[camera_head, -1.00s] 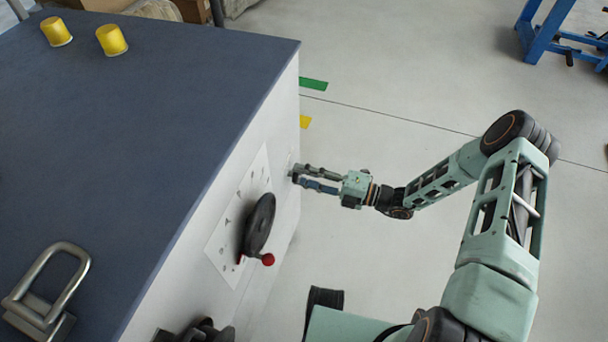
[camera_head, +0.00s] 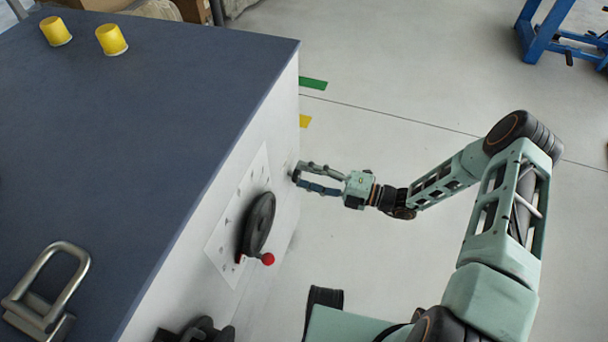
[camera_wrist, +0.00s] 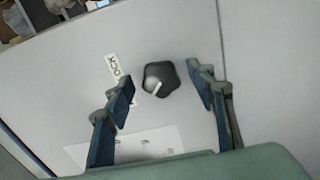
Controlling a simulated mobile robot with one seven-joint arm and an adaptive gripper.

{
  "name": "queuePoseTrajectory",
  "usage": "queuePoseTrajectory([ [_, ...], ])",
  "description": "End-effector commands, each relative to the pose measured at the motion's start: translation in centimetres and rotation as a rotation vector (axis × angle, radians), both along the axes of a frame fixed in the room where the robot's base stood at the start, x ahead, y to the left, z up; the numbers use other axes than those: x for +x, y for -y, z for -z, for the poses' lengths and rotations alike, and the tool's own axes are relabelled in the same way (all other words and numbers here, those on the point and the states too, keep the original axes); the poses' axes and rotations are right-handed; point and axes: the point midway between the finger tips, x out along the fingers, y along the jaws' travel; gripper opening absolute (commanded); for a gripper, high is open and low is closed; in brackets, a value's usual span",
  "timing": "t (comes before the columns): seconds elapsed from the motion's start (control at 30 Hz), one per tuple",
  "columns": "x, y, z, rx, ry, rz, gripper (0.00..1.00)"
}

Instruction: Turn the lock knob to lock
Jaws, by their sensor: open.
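The lock knob (camera_wrist: 160,79) is a dark, lobed knob with a light pointer mark, set on the pale front panel (camera_wrist: 190,30). A label (camera_wrist: 115,68) with partly covered lettering sits just left of it in the wrist view. My gripper (camera_wrist: 164,91) is open, with one finger on each side of the knob and a gap on both sides. In the head view my gripper (camera_head: 297,174) reaches the cabinet's front face near its far end, and the knob is mostly hidden there by the fingertips.
A black handwheel (camera_head: 259,224) with a red-knobbed handle (camera_head: 267,259) projects from the same face, nearer the camera. The cabinet's dark top (camera_head: 150,110) carries yellow cups (camera_head: 112,40) and a metal handle (camera_head: 50,290). The floor right of the cabinet is open around my arm.

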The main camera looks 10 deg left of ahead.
Motion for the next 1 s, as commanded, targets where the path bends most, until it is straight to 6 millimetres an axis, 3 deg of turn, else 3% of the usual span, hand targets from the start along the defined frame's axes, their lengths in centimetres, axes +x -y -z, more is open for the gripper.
queuePoseTrajectory([
  [0.3, -0.4, 6.5, 0.0, -0.001, 0.000, 0.004, 0.51],
  [0.5, -0.7, 9.8, 0.0, -0.001, 0.000, 0.002, 0.51],
  [0.7, -0.9, 11.1, 0.0, 0.000, -0.001, 0.000, 0.51],
  [1.0, -0.9, 11.2, 0.0, 0.000, -0.001, -0.001, 0.51],
])
